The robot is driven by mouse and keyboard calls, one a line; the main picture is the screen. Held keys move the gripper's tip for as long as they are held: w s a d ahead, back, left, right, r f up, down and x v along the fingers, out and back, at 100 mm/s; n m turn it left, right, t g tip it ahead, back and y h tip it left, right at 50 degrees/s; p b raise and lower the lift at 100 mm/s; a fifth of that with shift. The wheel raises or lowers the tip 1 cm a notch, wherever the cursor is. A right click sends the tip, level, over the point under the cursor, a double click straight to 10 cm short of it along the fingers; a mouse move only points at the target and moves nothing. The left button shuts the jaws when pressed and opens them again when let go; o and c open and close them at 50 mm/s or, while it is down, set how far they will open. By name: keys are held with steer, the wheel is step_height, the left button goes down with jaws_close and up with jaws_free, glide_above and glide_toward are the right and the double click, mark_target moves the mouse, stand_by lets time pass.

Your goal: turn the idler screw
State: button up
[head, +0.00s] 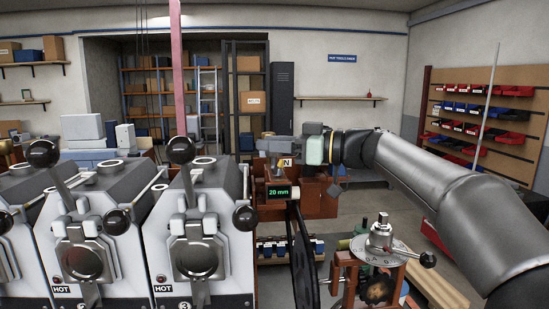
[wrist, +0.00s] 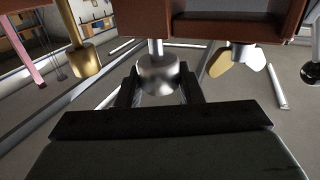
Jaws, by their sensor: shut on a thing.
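In the wrist view, a silver round knob (wrist: 158,76) on a thin shaft hangs from a brown block. My gripper (wrist: 160,92) has its two dark fingers on either side of this knob and is shut on it. The knob looks like the idler screw's head, but no label there confirms it. The knob cannot be made out there.
In the wrist view, a brass knob (wrist: 86,62) is left of the fingers and a wing-shaped piece (wrist: 236,60) is right. In the head view, roasters marked HOT (head: 196,255) stand at left and a round dial fixture (head: 380,252) at right, below my arm.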

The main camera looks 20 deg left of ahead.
steer(key=m+t+b, duration=0.1)
steer(key=b, duration=0.1)
steer(key=f+m+t+b, duration=0.1)
steer(key=t+b, duration=0.1)
steer(key=shift+s+b, duration=0.1)
steer(key=shift+b, duration=0.25)
steer(key=shift+r+m+t+h+b, duration=0.25)
steer(key=shift+m+t+h+b, duration=0.2)
steer(key=shift+t+b, duration=0.45)
steer(key=shift+r+m+t, duration=0.2)
steer(key=shift+m+t, duration=0.05)
steer(key=shift+t, duration=0.15)
steer(key=o, duration=0.9)
steer(key=shift+o, duration=0.2)
steer(key=shift+d, duration=0.45)
steer(key=b+v, duration=0.4)
steer(key=v, duration=1.2)
steer(key=shift+d+r+b, duration=0.2)
steer(key=shift+d+b, duration=0.05)
steer(key=shift+b, duration=0.15)
steer(key=shift+o, duration=0.3)
steer(key=shift+s, duration=0.1)
